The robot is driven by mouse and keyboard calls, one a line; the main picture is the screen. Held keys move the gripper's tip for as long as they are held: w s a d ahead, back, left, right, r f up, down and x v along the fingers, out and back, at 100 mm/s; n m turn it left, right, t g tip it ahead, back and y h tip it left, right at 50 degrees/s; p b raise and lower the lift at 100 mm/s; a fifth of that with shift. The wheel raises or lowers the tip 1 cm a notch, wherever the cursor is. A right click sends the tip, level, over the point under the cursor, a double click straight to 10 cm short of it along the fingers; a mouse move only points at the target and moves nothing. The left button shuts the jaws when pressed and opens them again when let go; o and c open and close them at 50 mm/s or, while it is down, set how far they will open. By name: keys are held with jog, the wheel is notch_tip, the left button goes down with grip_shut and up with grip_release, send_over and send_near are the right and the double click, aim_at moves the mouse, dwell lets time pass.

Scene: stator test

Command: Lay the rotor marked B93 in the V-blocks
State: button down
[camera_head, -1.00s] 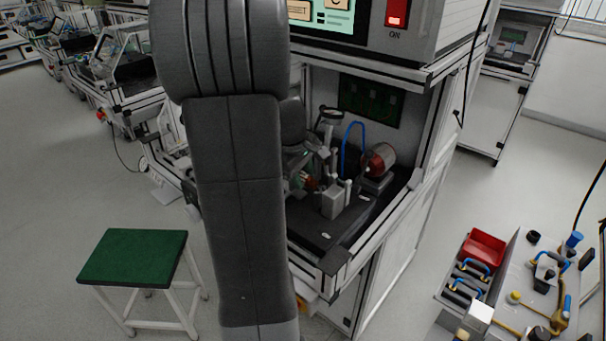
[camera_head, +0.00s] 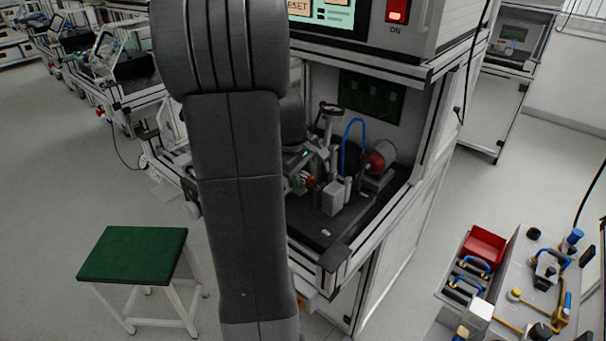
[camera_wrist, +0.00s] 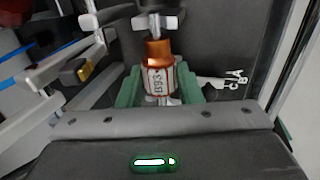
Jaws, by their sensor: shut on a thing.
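The rotor marked B93 (camera_wrist: 158,80) shows in the wrist view, with a copper-coloured end and a pale label. My gripper (camera_wrist: 160,92) is shut on it, with green jaws on both sides. In the head view the orange rotor (camera_head: 309,182) shows at my gripper (camera_head: 301,181), inside the test bench bay. In the wrist view a pale metal support (camera_wrist: 155,22) lies beyond the rotor's copper end, in line with it. I cannot tell whether this is a V-block or whether the shaft touches it. My arm hides the left of the bay.
Close right of the rotor stand a grey block with posts (camera_head: 334,200), a blue hose (camera_head: 346,140) and a red-and-grey motor (camera_head: 379,160). The bay's dark floor (camera_head: 325,238) is clear in front. A green-topped stool (camera_head: 135,257) stands at left, and a parts table (camera_head: 510,300) at right.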

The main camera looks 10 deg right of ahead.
jog(key=c, duration=0.9)
grip_release()
jog(key=shift+r, duration=0.15)
jog(key=p+v, duration=0.1)
jog(key=v, duration=1.2)
jog(key=shift+s+a+r, duration=0.1)
jog(key=shift+r, duration=0.15)
jog(key=shift+f, duration=0.1)
jog(key=b+x, duration=0.1)
jog(key=x, duration=1.2)
jog(key=shift+f, duration=0.3)
jog(key=shift+r, duration=0.25)
